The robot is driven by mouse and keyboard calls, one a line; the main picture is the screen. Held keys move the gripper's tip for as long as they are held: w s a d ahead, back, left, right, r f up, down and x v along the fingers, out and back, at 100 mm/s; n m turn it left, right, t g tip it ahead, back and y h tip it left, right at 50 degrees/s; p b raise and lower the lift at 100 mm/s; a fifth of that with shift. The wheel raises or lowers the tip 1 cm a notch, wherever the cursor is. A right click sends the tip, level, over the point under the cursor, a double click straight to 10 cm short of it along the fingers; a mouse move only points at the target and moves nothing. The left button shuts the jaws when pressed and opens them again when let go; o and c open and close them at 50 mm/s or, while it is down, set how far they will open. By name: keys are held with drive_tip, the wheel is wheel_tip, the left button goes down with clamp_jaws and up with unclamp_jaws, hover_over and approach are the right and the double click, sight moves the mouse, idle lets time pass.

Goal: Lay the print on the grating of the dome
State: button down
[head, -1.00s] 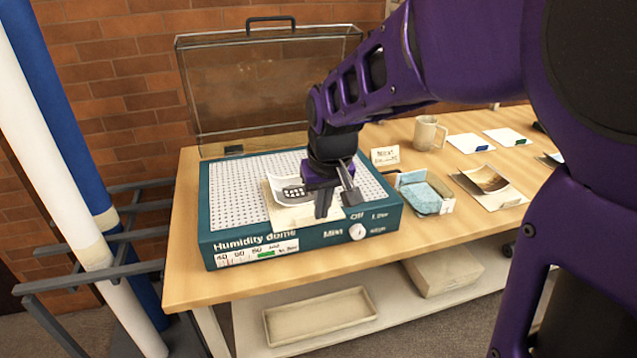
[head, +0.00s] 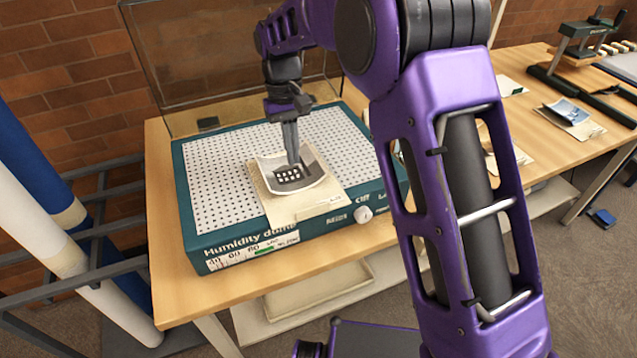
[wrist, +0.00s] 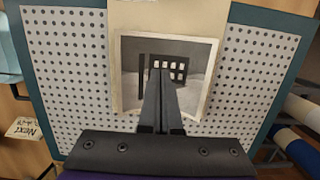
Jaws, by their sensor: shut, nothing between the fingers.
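The print (head: 309,186), a curled grey photograph with a dark building with windows, lies on a cream folder or sheet (head: 290,207) on the dome's front part. It also shows in the wrist view (wrist: 203,60), its edges bowed. The humidity dome is a teal box (head: 215,254) with a white perforated grating (head: 215,180). The sheet reaches over the dome's front edge. My gripper (head: 292,160) is shut and empty, its fingers pointing down over the print. In the wrist view the fingertips (wrist: 161,75) overlap the print; whether they touch it I cannot tell.
The clear lid (head: 220,60) stands open behind the grating. Rolled tubes (head: 40,225) lean in a rack at the left. Another folder with a photograph (head: 570,115) and a press (head: 585,60) are at the right. The left part of the grating is bare.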

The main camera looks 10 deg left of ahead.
drive_tip(key=b, duration=0.2)
approach(314, 212)
drive_tip(key=f, duration=0.3)
drive_tip(key=d+f, duration=0.1)
drive_tip(key=f, duration=0.1)
drive_tip(key=shift+s+f, duration=0.2)
drive_tip(key=shift+s, duration=0.15)
drive_tip(key=shift+f, duration=0.3)
drive_tip(key=shift+a, duration=0.1)
